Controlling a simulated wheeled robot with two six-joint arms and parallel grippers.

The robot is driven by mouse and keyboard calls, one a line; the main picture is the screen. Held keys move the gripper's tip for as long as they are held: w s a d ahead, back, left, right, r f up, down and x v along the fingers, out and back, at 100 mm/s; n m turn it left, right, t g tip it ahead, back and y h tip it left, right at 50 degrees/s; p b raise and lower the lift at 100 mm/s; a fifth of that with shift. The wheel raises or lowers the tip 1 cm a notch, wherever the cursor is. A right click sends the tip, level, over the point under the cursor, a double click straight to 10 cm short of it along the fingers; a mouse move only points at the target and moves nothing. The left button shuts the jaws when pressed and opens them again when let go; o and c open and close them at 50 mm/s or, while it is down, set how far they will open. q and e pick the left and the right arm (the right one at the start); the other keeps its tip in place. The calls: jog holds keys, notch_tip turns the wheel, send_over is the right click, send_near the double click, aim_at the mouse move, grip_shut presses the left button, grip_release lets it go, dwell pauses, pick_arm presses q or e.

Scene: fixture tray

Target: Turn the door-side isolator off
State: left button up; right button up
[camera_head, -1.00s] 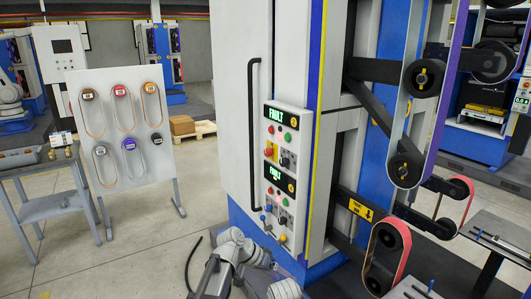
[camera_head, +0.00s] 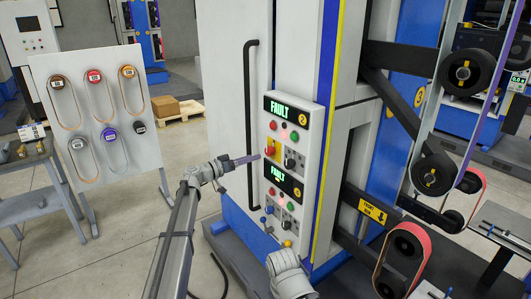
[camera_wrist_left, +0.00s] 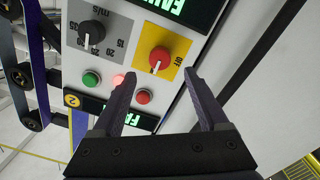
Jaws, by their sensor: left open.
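The door-side isolator (camera_head: 271,148) is a red rotary knob on a yellow plate, on the upper control panel beside the tall grey cabinet door. In the left wrist view the red knob (camera_wrist_left: 160,57) has a white pointer mark, and part of the lettering "OFF" shows on its plate. My left gripper (camera_head: 254,158) is raised close in front of the isolator, just left of it in the head view. In the wrist view its fingers (camera_wrist_left: 161,78) are open and empty, with the knob ahead between and beyond the tips. Contact is not visible. My right gripper is not in view.
A dark selector dial (camera_head: 291,160) is beside the isolator, with several buttons and a FAULT display (camera_head: 288,109) above. A second FAULT display (camera_head: 284,179) sits below. A long black door handle (camera_head: 250,125) stands left. A white board with looped belts (camera_head: 153,110) is farther left.

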aim_at(267, 153)
pick_arm(q)
jog(key=x, duration=0.7)
jog(key=shift+w+d+f, duration=0.1)
jog(key=shift+w+d, duration=0.1)
jog(key=shift+d, duration=0.1)
jog(key=shift+c, duration=0.4)
grip_shut()
